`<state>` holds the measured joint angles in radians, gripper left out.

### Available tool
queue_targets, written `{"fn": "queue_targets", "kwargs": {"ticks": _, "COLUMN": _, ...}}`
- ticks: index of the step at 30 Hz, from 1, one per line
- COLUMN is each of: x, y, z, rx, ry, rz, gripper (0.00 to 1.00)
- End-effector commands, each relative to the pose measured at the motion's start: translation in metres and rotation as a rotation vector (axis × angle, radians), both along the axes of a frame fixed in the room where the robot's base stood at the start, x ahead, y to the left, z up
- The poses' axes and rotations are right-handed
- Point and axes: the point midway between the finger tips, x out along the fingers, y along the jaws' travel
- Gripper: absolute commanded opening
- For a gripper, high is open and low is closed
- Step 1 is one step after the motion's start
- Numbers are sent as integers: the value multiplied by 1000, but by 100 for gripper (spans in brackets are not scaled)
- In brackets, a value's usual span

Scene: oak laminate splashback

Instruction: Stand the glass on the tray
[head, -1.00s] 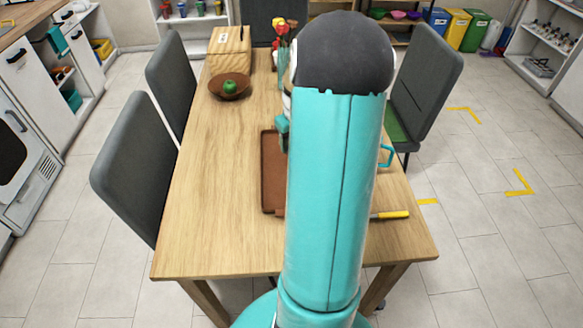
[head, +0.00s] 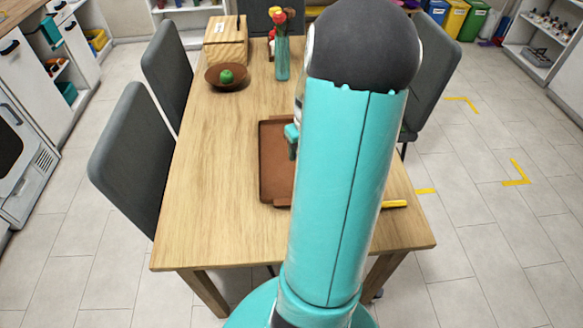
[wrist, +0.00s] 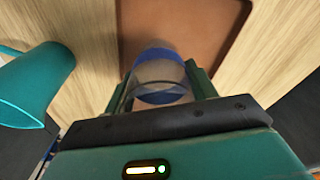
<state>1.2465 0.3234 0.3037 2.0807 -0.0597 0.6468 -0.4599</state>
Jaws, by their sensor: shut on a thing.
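The glass (wrist: 160,72), clear with a blue band, is between the fingers of my gripper (wrist: 162,82) in the wrist view. My gripper is shut on it. The brown tray (wrist: 190,22) lies beyond and beneath the glass in that view. I cannot tell whether the glass touches it. In the head view, the tray (head: 274,165) lies on the table, its right part hidden behind my arm. One teal finger of my gripper (head: 292,138) shows over the tray there, and the glass is hidden.
A vase of flowers (head: 282,58), a bowl with a green fruit (head: 227,84) and a wooden box (head: 226,42) stand farther back. A yellow-handled item (head: 394,204) lies right. The table's left side is clear.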

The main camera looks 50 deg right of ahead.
Motion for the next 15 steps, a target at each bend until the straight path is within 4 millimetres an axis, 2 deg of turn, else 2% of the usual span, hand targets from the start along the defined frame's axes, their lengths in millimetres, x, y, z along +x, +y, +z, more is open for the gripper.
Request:
{"fn": "queue_targets", "kwargs": {"ticks": 3, "x": 10, "y": 14, "z": -21, "rx": 4, "ry": 2, "rz": 3, "gripper": 25}}
{"fn": "queue_targets", "kwargs": {"ticks": 11, "x": 19, "y": 26, "z": -40, "rx": 2, "ry": 1, "rz": 1, "gripper": 25}}
{"fn": "queue_targets", "kwargs": {"ticks": 15, "x": 21, "y": 29, "z": -60, "rx": 3, "ry": 2, "rz": 0, "gripper": 25}}
